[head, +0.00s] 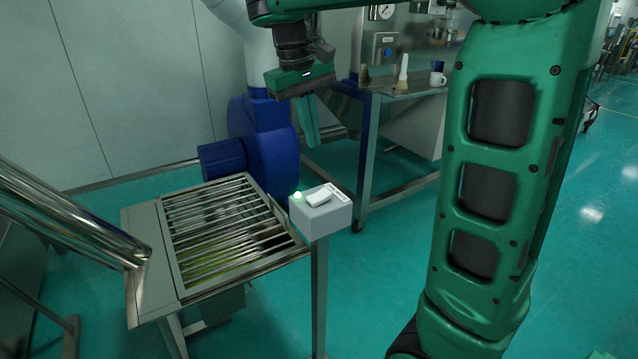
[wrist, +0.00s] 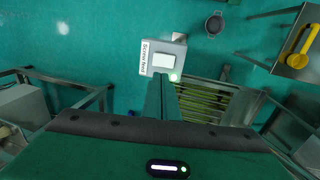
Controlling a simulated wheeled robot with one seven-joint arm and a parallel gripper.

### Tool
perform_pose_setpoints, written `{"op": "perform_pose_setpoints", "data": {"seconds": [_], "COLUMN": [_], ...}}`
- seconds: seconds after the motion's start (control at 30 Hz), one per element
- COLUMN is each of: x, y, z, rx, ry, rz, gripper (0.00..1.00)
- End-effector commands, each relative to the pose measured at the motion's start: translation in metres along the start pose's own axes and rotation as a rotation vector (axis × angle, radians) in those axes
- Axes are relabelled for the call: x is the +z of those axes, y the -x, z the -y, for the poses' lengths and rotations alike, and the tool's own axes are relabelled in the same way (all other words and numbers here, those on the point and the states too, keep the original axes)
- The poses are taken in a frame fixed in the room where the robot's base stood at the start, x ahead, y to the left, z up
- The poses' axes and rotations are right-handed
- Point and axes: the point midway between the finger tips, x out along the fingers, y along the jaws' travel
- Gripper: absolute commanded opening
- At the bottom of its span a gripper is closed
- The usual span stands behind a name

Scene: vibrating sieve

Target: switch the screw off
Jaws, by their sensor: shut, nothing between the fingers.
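A grey control box (head: 320,222) stands on a post beside the sieve. On its top are a white rocker switch (head: 319,197), a label strip (head: 339,190) and a lit green lamp (head: 297,196). In the wrist view the box shows its label "Screw feed" (wrist: 144,58), the white switch (wrist: 163,61) and the lamp (wrist: 173,78). My gripper (head: 314,143) points down with its fingers shut and empty. It is above and behind the box, apart from the switch. In the wrist view the fingertips (wrist: 160,79) appear just below the box.
A barred metal grate (head: 225,230) lies left of the box, with a steel tube (head: 75,215) sloping over its left side. A blue motor housing (head: 262,135) stands behind.

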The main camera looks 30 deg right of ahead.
Motion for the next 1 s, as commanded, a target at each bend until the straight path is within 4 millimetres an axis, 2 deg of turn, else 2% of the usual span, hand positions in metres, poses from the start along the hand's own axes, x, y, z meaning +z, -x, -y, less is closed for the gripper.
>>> {"op": "perform_pose_setpoints", "data": {"seconds": [0.57,0.77,1.0], "x": [0.001,0.002,0.001], "y": [-0.005,-0.028,-0.074], "z": [-0.001,-0.001,-0.001], "rx": [0.008,0.006,0.007], "ry": [0.000,-0.001,0.000], "rz": [0.001,0.002,0.004], "gripper": [0.00,0.00,0.00]}}
